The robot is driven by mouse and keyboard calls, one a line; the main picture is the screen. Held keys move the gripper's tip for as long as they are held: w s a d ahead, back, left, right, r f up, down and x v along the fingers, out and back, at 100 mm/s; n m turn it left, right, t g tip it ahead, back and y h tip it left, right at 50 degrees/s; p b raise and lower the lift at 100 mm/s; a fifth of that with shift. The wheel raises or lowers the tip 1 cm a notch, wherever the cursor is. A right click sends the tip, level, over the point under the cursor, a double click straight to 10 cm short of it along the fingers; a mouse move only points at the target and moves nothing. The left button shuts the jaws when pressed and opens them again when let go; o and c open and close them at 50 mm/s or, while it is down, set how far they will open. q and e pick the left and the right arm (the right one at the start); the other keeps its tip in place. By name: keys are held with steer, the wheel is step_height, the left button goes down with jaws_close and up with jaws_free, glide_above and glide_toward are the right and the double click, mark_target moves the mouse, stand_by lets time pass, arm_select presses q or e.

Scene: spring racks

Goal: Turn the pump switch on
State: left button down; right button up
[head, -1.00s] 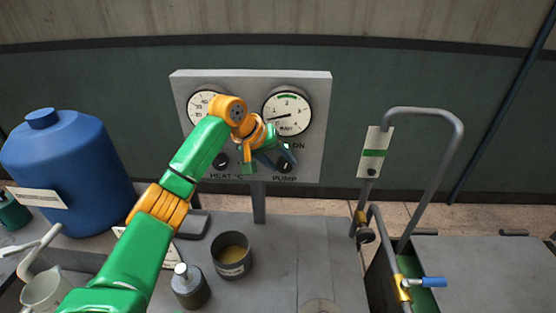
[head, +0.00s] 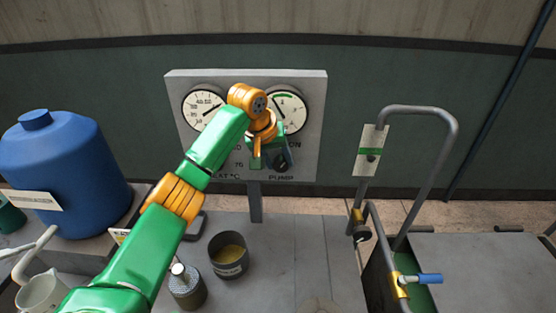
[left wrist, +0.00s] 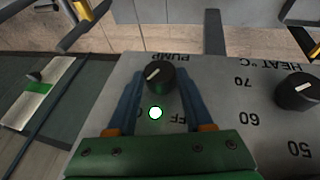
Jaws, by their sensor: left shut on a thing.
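The pump switch is a round black knob (left wrist: 161,79) with a white pointer mark, above the word PUMP on the grey panel (head: 318,140). It also shows, partly covered, in the head view (head: 281,160). My left gripper (head: 279,156) is at the knob. In the left wrist view its two blue fingers (left wrist: 161,84) stand on either side of the knob, shut on it. That view shows the panel upside down, with the mark slanting. Part of the OFF lettering is hidden by a white round spot (left wrist: 155,113). My right gripper is not in view.
The heat knob (left wrist: 298,92) is beside the pump knob. Two gauges, left (head: 204,108) and right (head: 291,112), sit above; my arm partly covers the right one. A blue drum (head: 65,170), an open tin (head: 229,254) and a trolley handle (head: 450,150) stand around.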

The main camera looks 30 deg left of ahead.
arm_select(q)
steer(key=shift+c, duration=1.5)
jaws_free()
steer(key=shift+w+f, duration=0.1)
steer(key=b+v, duration=0.2)
steer(key=v, duration=0.5)
